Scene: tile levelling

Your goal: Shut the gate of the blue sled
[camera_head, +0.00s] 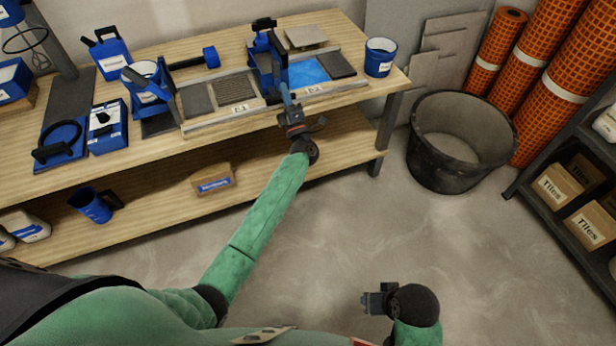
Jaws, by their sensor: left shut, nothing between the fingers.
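A blue sled (263,62), a tall frame with a handle on top, stands across the tile lane on the workbench in the head view. Its gate is too small to make out, so I cannot tell how it stands. My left gripper (287,96) is shut and empty at the front rail, close to the sled's lower right side; I cannot tell whether it touches. My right gripper (373,301) is low over the floor, away from the bench; its fingers are too unclear to read.
On the bench (225,142), grey tiles (195,100) and a bright blue patch (306,73) lie between rails. A blue bucket (380,57) stands at the right end. A black tub (460,140) stands on the floor. The floor before the bench is clear.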

